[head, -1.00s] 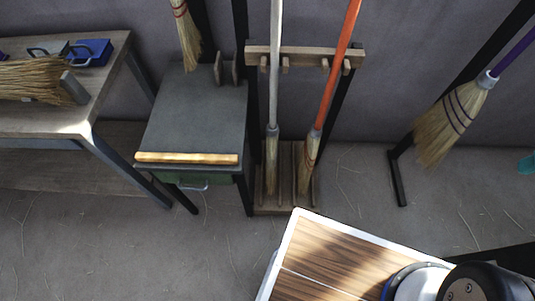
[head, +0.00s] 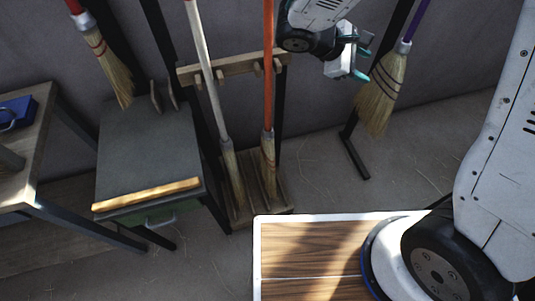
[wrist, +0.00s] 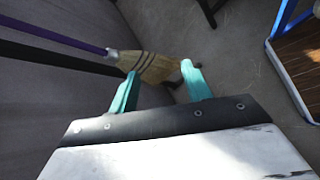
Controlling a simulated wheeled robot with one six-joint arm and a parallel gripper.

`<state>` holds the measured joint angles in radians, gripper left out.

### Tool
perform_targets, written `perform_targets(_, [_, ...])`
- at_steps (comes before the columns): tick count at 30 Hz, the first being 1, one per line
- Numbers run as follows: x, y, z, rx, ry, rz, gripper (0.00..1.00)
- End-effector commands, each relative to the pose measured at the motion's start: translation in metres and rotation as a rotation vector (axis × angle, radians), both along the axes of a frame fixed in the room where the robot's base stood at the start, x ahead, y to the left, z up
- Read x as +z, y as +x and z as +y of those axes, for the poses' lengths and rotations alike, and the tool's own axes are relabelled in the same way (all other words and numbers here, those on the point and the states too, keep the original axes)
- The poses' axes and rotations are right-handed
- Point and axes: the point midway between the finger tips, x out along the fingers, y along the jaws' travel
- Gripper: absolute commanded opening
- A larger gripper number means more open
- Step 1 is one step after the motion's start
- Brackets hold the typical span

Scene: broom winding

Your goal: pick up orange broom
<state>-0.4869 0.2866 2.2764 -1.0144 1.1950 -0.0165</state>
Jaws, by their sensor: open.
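The orange broom (head: 268,85) stands upright in the wooden rack in the head view, its orange handle running up past the rack's top bar and its bristles (head: 268,155) down in the base. My gripper (head: 364,58) is to the right of the orange handle in the head view, apart from it. Its teal fingers (wrist: 158,88) are spread and empty in the wrist view. The orange broom is not visible in the wrist view.
A white-handled broom (head: 207,70) stands left in the same rack (head: 232,68). A purple-handled broom (head: 385,90) hangs right, close to my gripper; it also shows in the wrist view (wrist: 150,66). A grey cabinet (head: 150,150) stands left of the rack.

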Motion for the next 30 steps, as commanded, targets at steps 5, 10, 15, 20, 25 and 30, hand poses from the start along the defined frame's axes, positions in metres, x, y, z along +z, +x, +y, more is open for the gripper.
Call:
perform_targets(5, [-0.074, 0.039, 0.06, 0.326, -0.183, 0.106, 0.49])
perform_targets(10, [-0.154, 0.054, 0.121, 0.643, -0.334, 0.195, 0.49])
perform_targets(15, [-0.233, 0.048, 0.172, 0.921, -0.449, 0.271, 0.49])
perform_targets(20, [-0.279, 0.036, 0.198, 1.078, -0.506, 0.313, 0.49])
perform_targets(25, [-0.281, 0.053, 0.226, 1.205, -0.528, 0.275, 0.49])
perform_targets(30, [-0.284, 0.065, 0.234, 1.254, -0.536, 0.262, 0.49])
